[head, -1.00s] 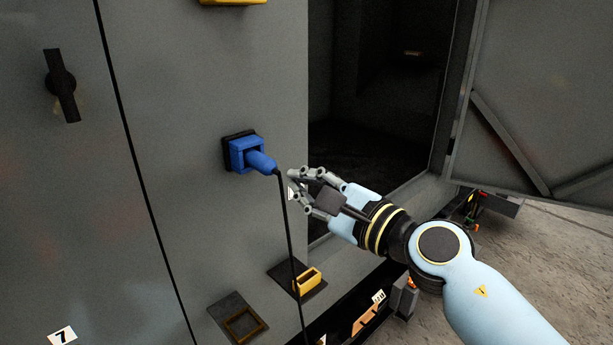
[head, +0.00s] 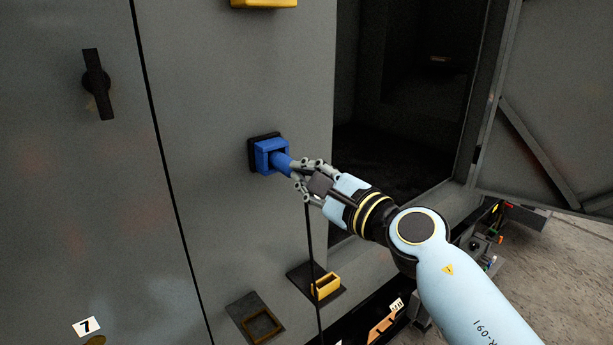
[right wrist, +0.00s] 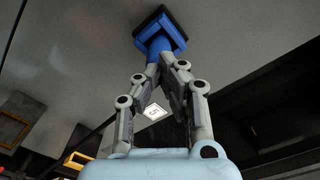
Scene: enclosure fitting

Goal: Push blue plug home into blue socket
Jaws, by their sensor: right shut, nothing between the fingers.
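The blue socket (head: 264,146) is a square blue housing on a black plate on the grey cabinet front. The blue plug (head: 281,166) sits in its mouth, with its round rear body sticking out. My right gripper (head: 297,171) is shut and empty, its fingertips at the rear end of the plug. In the right wrist view, the closed fingertips (right wrist: 162,62) meet or nearly meet the plug (right wrist: 157,46), below the socket (right wrist: 168,28); contact is not certain. The plug's rear end is partly hidden by the fingers. My left gripper is not in view.
A black cable (head: 309,232) hangs down below the plug, past a yellow socket (head: 325,286) and an empty dark frame (head: 262,324). An open dark bay (head: 395,150) lies right of the panel. A black rotary handle (head: 97,84) is at the left.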

